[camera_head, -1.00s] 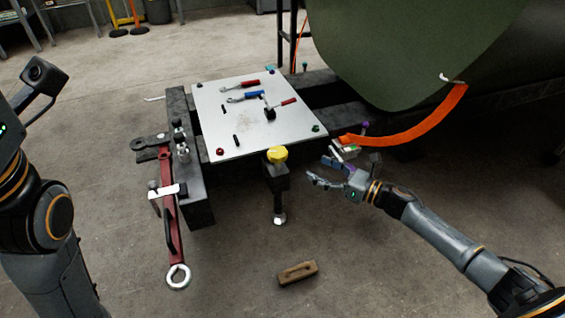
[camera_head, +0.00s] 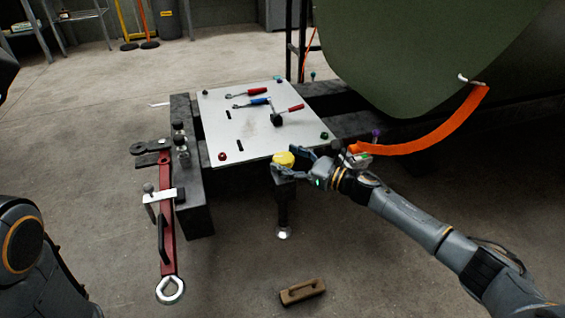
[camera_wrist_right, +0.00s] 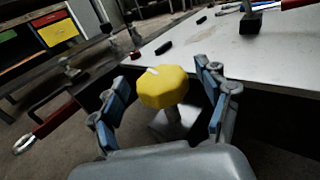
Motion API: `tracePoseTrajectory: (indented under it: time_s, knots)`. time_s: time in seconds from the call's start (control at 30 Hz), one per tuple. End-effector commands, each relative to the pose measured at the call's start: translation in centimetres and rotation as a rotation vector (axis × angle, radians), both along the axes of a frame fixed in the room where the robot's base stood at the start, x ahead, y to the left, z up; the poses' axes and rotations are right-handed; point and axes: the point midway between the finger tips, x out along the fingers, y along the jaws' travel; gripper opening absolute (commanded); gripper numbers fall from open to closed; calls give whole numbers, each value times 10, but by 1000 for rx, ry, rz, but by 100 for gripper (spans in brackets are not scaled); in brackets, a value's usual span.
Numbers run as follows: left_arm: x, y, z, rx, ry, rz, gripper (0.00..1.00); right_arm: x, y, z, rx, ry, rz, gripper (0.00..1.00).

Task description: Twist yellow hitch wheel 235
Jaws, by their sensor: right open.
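The yellow hitch wheel (camera_head: 284,159) sits on top of a dark jack post at the front edge of the white tabletop. In the right wrist view the yellow wheel (camera_wrist_right: 163,87) is a faceted knob with a small white mark on top. My right gripper (camera_head: 284,165) is open at the wheel. In the right wrist view its two blue-padded fingers (camera_wrist_right: 165,95) stand either side of the wheel with gaps showing, the left gap wider. My left arm shows at the left edge of the head view, but its gripper is out of the picture.
The white tabletop (camera_head: 240,135) carries a red-handled tool (camera_head: 248,93), a blue-handled tool (camera_head: 252,102) and a hammer (camera_head: 285,113). A red bar with a ring end (camera_head: 169,240) stands at left. An orange strap (camera_head: 430,135) hangs at right. A brown block (camera_head: 302,291) lies on the floor.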

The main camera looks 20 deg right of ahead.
Motion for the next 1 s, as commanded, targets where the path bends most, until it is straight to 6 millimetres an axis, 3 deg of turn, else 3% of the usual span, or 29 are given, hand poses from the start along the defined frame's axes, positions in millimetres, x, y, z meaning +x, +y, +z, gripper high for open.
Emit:
tracePoseTrajectory:
  time_s: [0.2,0.47,0.77,1.0]
  knots:
    - [0,0,-7,0,0,0,40,11,10,0,0,0,-1,76]
    - [0,0,-7,1,-1,0,40,12,11,0,1,1,-1,76]
    - [0,0,-7,1,0,0,40,12,11,0,1,1,0,21]
    - [0,0,-4,1,0,0,40,11,11,1,2,1,-16,21]
